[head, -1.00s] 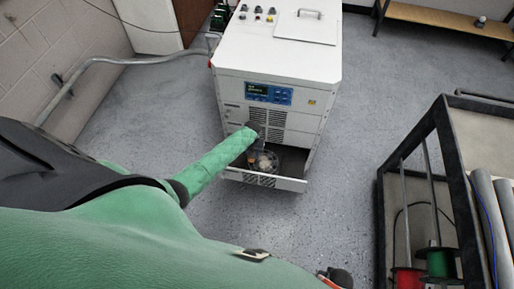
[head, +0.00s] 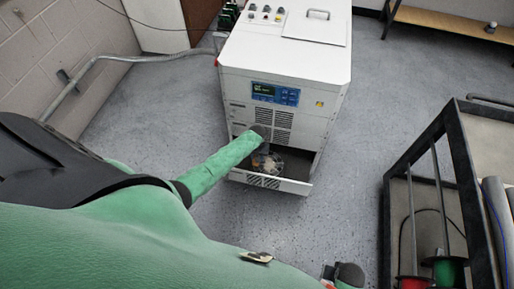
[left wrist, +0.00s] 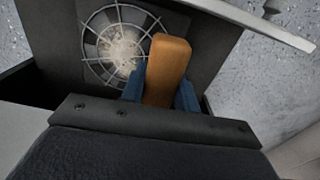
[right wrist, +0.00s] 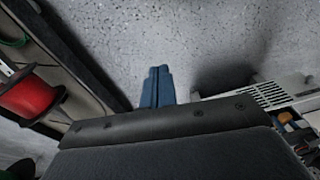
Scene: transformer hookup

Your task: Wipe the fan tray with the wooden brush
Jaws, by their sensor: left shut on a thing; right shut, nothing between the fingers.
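The fan tray (head: 283,184) is pulled out at the bottom front of the white cabinet. Its round fan (head: 268,161) has a wire guard with a pale dusty patch; the fan also shows in the left wrist view (left wrist: 122,45). My left gripper (left wrist: 160,95) is shut on the wooden brush (left wrist: 168,62), whose orange-brown wood stands up between the blue fingers over the tray, beside the fan. Its bristles are hidden, so I cannot tell whether they touch. My right gripper (right wrist: 157,85) is shut and empty, above the floor away from the tray.
The white cabinet (head: 285,60) stands behind the tray, with a display panel and vents. A dark-framed cart (head: 455,160) with red and green spools is at the right. A grey pipe (head: 130,62) runs along the left. Floor between cabinet and cart is clear.

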